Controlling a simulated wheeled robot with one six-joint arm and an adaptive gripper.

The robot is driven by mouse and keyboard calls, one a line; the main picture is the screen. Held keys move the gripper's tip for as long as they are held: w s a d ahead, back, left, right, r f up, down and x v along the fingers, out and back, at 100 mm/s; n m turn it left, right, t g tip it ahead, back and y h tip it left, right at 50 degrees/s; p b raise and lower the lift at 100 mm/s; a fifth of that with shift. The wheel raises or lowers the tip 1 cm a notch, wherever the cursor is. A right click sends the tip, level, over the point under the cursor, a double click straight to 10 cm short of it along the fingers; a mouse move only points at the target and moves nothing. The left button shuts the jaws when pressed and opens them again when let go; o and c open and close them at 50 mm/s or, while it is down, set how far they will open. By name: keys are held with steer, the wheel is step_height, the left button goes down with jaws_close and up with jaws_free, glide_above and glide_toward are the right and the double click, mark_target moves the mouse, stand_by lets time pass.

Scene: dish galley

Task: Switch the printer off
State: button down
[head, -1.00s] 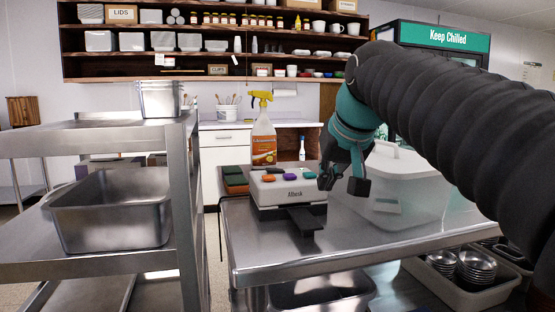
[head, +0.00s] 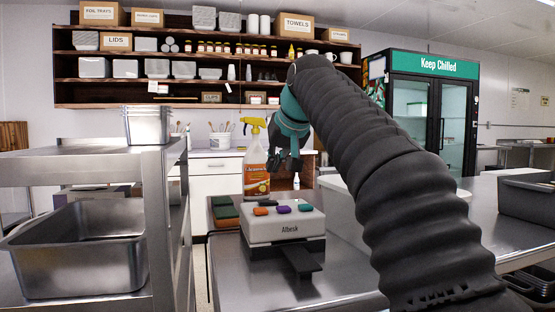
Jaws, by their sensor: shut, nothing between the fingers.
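The printer (head: 284,230) is a light grey box marked "Albesk" on the steel table. Its top carries several coloured buttons, among them an orange one (head: 261,211), a purple one (head: 284,209) and a teal one (head: 305,207). A dark flat tongue (head: 301,261) sticks out at its front. My gripper (head: 285,163) is shut and empty, pointing down. It appears above the printer's back part in the picture, apart from the buttons; its exact depth is hard to tell. I cannot read any switch state.
A steel rack with a deep pan (head: 80,250) stands at left. The table front is clear.

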steer(key=b, duration=0.2)
glide_above(268, 203)
steer(key=f, duration=0.5)
steer(key=shift+s+f, duration=0.1)
steer(key=shift+s, duration=0.2)
steer(key=shift+a+f, duration=0.15)
steer(key=shift+f, duration=0.9)
